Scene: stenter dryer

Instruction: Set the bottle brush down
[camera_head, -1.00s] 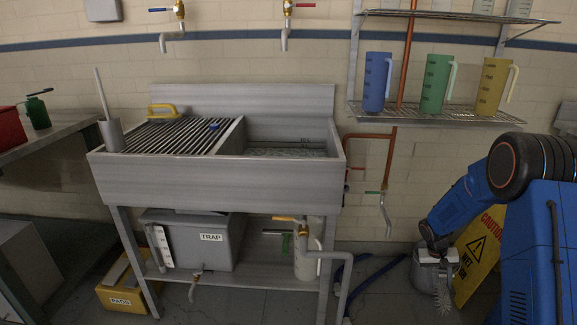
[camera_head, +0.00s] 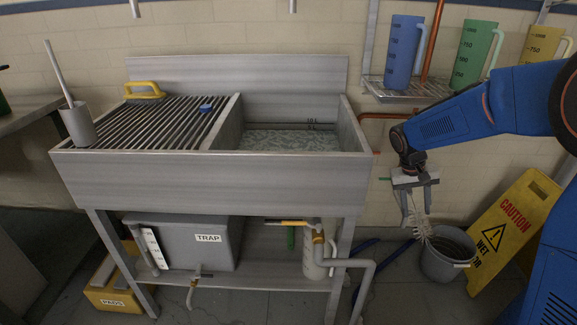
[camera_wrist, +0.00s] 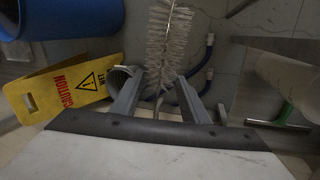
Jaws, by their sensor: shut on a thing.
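The bottle brush (camera_wrist: 168,40) has white bristles and is held in my gripper (camera_wrist: 157,92), seen in the wrist view. Its bristle end points away from my gripper and its thin handle runs between the two fingers. In the head view the brush (camera_head: 421,220) hangs bristles down from my gripper (camera_head: 415,205), to the right of the sink and just above a grey bucket. My gripper is shut on it. The brush is clear of the sink and drainboard.
The sink basin (camera_head: 290,139) holds water. The ribbed drainboard (camera_head: 160,122) beside it carries a yellow-handled item (camera_head: 145,90), a small blue object (camera_head: 206,108) and a grey holder (camera_head: 78,124) with a stick. A grey bucket (camera_head: 440,266) and yellow caution sign (camera_head: 510,226) stand at right.

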